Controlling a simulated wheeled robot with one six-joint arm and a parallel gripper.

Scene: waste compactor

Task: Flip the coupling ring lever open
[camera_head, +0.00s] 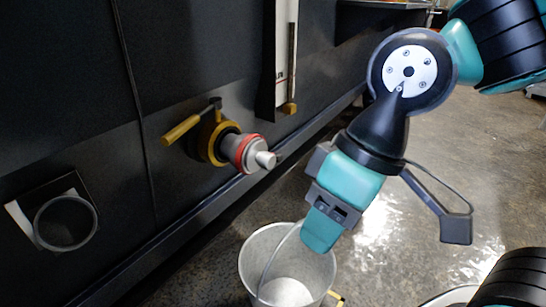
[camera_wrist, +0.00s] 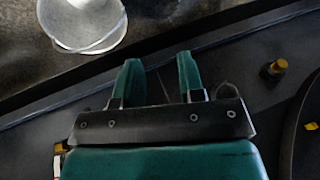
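The coupling (camera_head: 245,152) sticks out of the dark panel in the head view, with a red band and a pale grey end piece. A yellow collar (camera_head: 206,140) sits around its base. A yellow lever (camera_head: 181,130) reaches from the collar's top to the left, sloping down. My gripper (camera_head: 320,232) hangs to the right of the coupling and lower in the picture, apart from it, pointing down. In the wrist view my gripper (camera_wrist: 160,68) has its two green fingers apart with nothing between them. I cannot make out the lever in the wrist view.
A metal bucket (camera_head: 286,275) stands on the floor below my gripper; it also shows in the wrist view (camera_wrist: 82,28). A round port (camera_head: 66,222) is on the panel at left. A long upright bar (camera_head: 285,60) is above right of the coupling.

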